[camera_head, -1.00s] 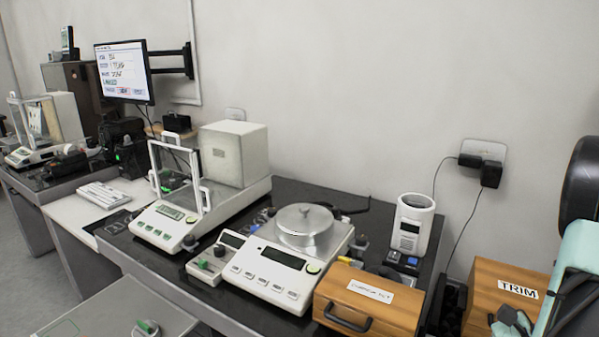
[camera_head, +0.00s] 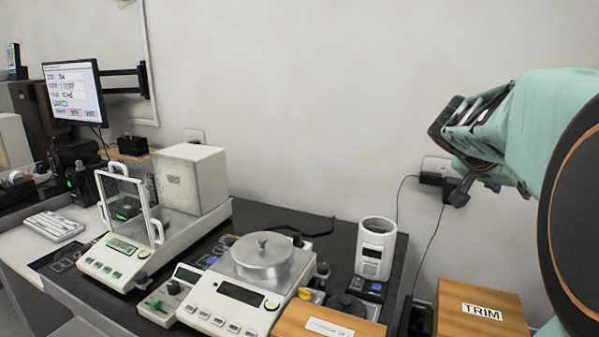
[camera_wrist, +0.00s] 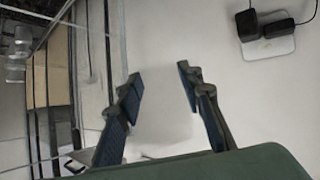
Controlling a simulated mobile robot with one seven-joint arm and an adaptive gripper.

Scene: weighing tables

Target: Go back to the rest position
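My gripper shows in the wrist view (camera_wrist: 160,95) with its two blue-padded fingers spread apart and nothing between them. Behind the fingers is pale wall. In the head view my teal arm reaches in from the right, and the dark gripper end (camera_head: 455,125) is raised in front of the wall. It is well above the table and apart from everything on it.
Below stand a balance with a round metal lid (camera_head: 265,258), a white cylindrical device (camera_head: 375,248), a glass-shielded balance (camera_head: 125,250) and a wooden box labelled TRIM (camera_head: 480,310). A wall socket with black plugs (camera_head: 436,175) is behind my gripper. A monitor (camera_head: 75,92) is at left.

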